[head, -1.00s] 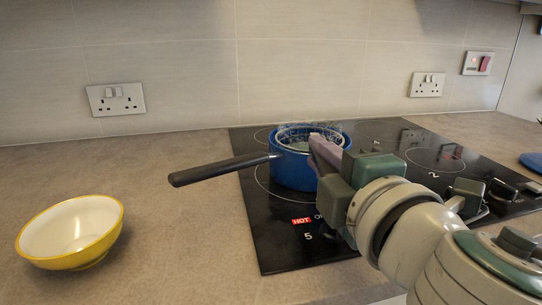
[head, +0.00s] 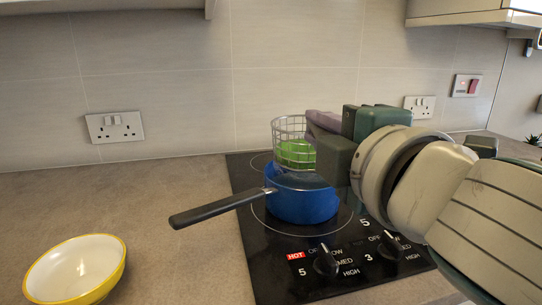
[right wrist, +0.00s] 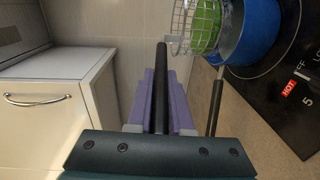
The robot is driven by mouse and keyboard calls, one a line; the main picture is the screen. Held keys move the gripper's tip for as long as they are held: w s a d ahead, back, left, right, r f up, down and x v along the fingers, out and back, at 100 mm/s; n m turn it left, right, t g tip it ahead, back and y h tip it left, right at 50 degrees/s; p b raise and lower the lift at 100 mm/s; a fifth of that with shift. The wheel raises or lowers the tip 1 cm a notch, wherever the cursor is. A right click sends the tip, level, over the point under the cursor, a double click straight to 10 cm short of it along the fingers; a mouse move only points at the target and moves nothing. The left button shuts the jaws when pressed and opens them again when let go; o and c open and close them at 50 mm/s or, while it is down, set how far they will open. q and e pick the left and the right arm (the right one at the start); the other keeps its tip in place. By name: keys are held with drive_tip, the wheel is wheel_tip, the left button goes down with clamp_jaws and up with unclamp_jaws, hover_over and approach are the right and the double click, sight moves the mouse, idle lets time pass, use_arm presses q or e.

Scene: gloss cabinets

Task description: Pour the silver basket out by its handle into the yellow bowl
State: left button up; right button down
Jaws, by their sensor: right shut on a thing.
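The silver wire basket (head: 289,130) holds something green (head: 297,153) and hangs upright, raised above the blue saucepan (head: 302,205). My right gripper (head: 322,128) is at the basket's right side and hides part of it. In the right wrist view, its purple fingers (right wrist: 160,105) are shut on the black handle (right wrist: 161,75) of the basket (right wrist: 183,28). The yellow bowl (head: 112,266), white inside, stands empty on the worktop at the lower left, its near edge cut off by the frame. My left gripper is not in view.
The saucepan stands on the black hob (head: 245,185), marked HOT; its long black handle (head: 215,210) sticks out left towards the bowl. Worktop (head: 150,190) between bowl and hob is clear. A tiled wall is behind, and a wall cabinet (head: 470,15) hangs at upper right.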

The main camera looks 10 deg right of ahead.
wheel_tip(320, 180, up, 18)
drive_tip(key=p, duration=1)
drive_tip(key=shift+f, duration=0.25)
idle(1.1)
